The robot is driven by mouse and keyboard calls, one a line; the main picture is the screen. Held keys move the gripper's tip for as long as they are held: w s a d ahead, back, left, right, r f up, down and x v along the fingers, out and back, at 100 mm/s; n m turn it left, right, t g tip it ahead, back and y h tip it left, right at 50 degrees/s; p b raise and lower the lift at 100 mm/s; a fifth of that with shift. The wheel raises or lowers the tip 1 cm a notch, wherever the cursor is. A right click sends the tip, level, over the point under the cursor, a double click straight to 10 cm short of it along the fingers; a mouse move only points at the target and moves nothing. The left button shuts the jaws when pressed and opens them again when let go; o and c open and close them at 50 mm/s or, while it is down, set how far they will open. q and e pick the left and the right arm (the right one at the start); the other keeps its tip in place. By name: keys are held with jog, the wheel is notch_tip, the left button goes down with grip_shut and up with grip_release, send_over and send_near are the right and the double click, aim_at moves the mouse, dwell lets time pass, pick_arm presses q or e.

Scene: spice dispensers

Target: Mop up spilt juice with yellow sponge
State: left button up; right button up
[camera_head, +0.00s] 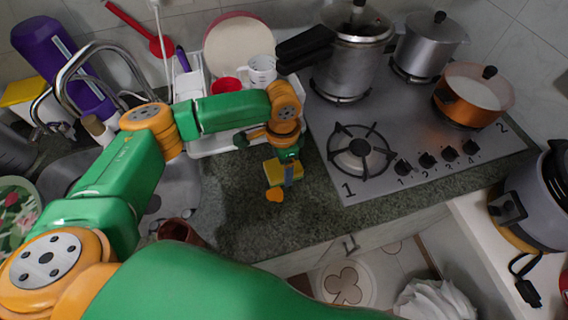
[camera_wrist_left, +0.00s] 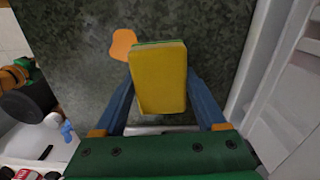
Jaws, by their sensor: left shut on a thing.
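The yellow sponge (camera_head: 276,172) with a green layer is held between the blue fingers of my left gripper (camera_head: 289,172), low over the dark stone counter. In the left wrist view the sponge (camera_wrist_left: 158,78) sits between both fingers of the left gripper (camera_wrist_left: 160,95). An orange patch of spilt juice (camera_head: 275,195) lies on the counter just in front of the sponge. In the left wrist view the juice (camera_wrist_left: 123,44) shows beside the sponge's upper left edge. I cannot tell whether the sponge touches the counter. My right gripper is not in view.
A stove (camera_head: 420,150) with several pots stands at the right. A white dish rack (camera_head: 190,85) with a plate and cups is behind my left arm. The sink (camera_head: 175,185) is at the left, with a brown cup (camera_head: 178,230) near it. The counter's front edge is close to the juice.

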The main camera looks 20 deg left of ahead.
pick_arm(q)
jog(key=r+p, duration=0.2)
jog(key=s+r+p, duration=0.1)
jog(key=shift+d+r, duration=0.25)
jog(key=shift+d, duration=0.05)
jog(key=shift+w+a+r+p, duration=0.1)
jog(key=shift+w+r+p, duration=0.1)
jog(key=shift+r+p, duration=0.45)
jog(key=shift+w+r+p, duration=0.15)
jog(key=shift+r+p, duration=0.15)
jog(key=shift+r, duration=0.05)
jog(key=shift+s+r, duration=0.25)
jog(key=shift+r, duration=0.45)
jog(key=shift+w+f, duration=0.1)
jog(key=shift+w, duration=0.05)
